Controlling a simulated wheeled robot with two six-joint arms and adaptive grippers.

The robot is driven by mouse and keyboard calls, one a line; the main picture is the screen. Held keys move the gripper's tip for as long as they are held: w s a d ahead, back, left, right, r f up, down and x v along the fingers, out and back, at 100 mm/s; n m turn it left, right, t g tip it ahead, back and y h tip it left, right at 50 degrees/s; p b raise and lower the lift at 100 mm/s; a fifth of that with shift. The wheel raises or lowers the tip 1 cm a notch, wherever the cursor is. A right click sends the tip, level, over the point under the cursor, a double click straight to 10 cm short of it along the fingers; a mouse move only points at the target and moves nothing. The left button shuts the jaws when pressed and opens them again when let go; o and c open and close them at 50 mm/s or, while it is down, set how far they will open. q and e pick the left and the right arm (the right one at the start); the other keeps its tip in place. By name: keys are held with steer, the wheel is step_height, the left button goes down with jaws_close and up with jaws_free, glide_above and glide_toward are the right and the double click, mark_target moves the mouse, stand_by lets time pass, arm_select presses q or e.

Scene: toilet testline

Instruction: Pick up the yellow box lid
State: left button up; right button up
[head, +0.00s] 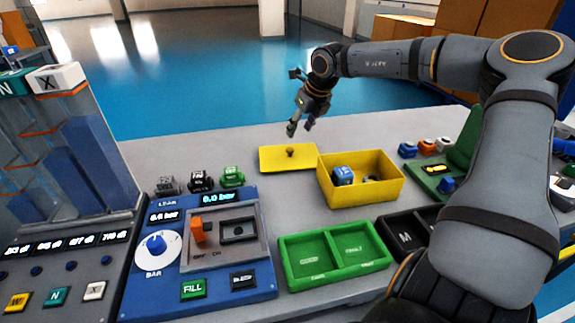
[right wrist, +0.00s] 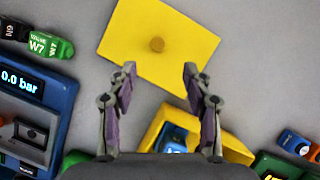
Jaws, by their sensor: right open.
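The yellow box lid (head: 287,158) lies flat on the grey table, left of and a little behind the yellow box (head: 345,195). It has a small brown knob (head: 290,151) in its middle. In the right wrist view the lid (right wrist: 178,50) and its knob (right wrist: 157,44) lie beyond the fingertips. My right gripper (head: 300,126) is open and empty, above and just behind the lid. Its two fingers (right wrist: 160,72) are apart in the right wrist view, with the knob ahead of the gap. The yellow box is open and holds a blue piece (head: 342,175) and darker parts. My left gripper is not in view.
A green two-part tray (head: 334,254) and a black tray (head: 411,222) stand in front of the box. A blue panel (head: 203,255) with a dial is at the left. Small valve blocks (head: 200,181) stand behind it. Bare table lies around the lid.

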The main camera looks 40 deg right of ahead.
mark_target(290, 149)
steer(key=b+x, duration=0.3)
steer(key=x, duration=0.1)
steer(key=shift+a, duration=0.1)
steer(key=shift+x, duration=3)
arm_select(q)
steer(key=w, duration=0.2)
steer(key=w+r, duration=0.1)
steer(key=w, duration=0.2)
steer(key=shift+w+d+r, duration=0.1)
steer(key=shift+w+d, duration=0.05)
arm_select(e)
steer(key=shift+a, duration=0.1)
steer(key=shift+r, duration=0.1)
jaws_close()
